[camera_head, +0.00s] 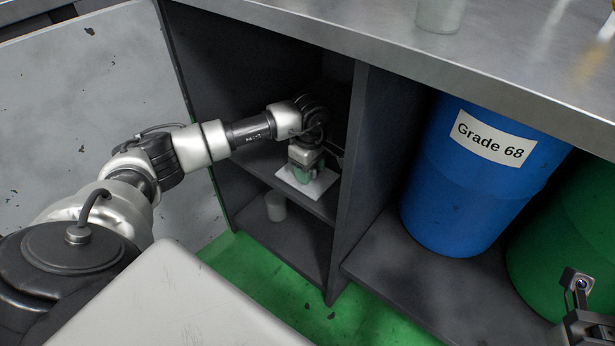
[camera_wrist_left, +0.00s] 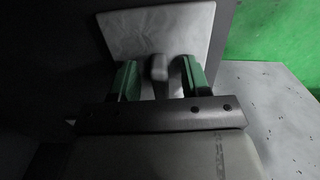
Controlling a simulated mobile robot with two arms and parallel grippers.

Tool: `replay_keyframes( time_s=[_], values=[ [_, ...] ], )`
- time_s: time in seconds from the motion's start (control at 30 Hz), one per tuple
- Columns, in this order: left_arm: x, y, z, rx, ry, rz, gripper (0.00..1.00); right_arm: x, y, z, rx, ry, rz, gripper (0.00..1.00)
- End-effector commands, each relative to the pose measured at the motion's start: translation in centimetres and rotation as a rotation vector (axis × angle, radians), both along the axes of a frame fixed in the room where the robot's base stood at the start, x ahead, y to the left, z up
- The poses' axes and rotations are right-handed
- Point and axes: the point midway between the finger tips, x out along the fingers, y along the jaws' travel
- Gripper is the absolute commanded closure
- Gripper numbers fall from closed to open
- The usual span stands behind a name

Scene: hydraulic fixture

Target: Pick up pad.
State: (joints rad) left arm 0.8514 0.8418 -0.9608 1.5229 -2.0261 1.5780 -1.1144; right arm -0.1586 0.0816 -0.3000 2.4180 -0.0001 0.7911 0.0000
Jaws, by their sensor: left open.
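The pad (camera_head: 315,186) is a flat, pale square on the upper shelf of the left cabinet bay. It also shows in the left wrist view (camera_wrist_left: 185,25), grey-white, beyond the fingers. My left gripper (camera_head: 303,175) reaches into this bay and covers part of the pad. Its two green-faced fingers (camera_wrist_left: 161,80) stand apart. A small grey, rounded piece (camera_wrist_left: 158,67) shows between them, in front of the pad; I cannot tell whether either finger touches it. Part of my right arm shows at the lower right edge; its fingers cannot be made out.
The upper shelf (camera_head: 265,166) and the upright divider (camera_head: 352,190) are close around my left gripper. A pale cup (camera_head: 275,206) stands on the lower shelf. A blue drum (camera_head: 460,195) and a green drum (camera_head: 565,235) fill the right bay. The metal countertop (camera_head: 350,22) is above.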

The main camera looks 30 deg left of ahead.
Motion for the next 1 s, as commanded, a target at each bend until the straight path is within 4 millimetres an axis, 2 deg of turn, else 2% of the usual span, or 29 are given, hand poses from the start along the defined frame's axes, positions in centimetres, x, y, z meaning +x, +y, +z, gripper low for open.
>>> replay_keyframes(
  time_s=[0.13, 0.43, 0.67, 0.77, 0.83, 1.0],
  values=[
    [0.0, 0.0, 0.1, 0.000, 0.000, 0.000, 0.55, 0.0, 0.0, 0.1, 0.000, 0.001, 0.000, 1.00],
    [0.0, 0.0, 0.1, 0.000, 0.000, 0.000, 1.00, 0.0, 0.0, 0.0, 0.000, 0.000, 0.000, 1.00],
    [0.0, 0.0, 0.2, 0.000, -0.001, 0.000, 1.00, 0.0, 0.0, 0.1, 0.000, 0.000, 0.001, 1.00],
    [0.0, 0.0, 0.8, 0.000, -0.002, 0.000, 1.00, -0.1, 0.0, 0.4, 0.001, -0.003, 0.001, 1.00],
    [0.1, 0.0, 1.9, 0.001, -0.003, 0.000, 1.00, -0.2, 0.0, 0.7, 0.003, 0.001, 0.001, 1.00],
    [0.1, 0.0, 5.5, 0.001, -0.003, 0.000, 1.00, -0.8, -0.2, -0.5, 0.005, 0.074, 0.004, 1.00]
  ],
)
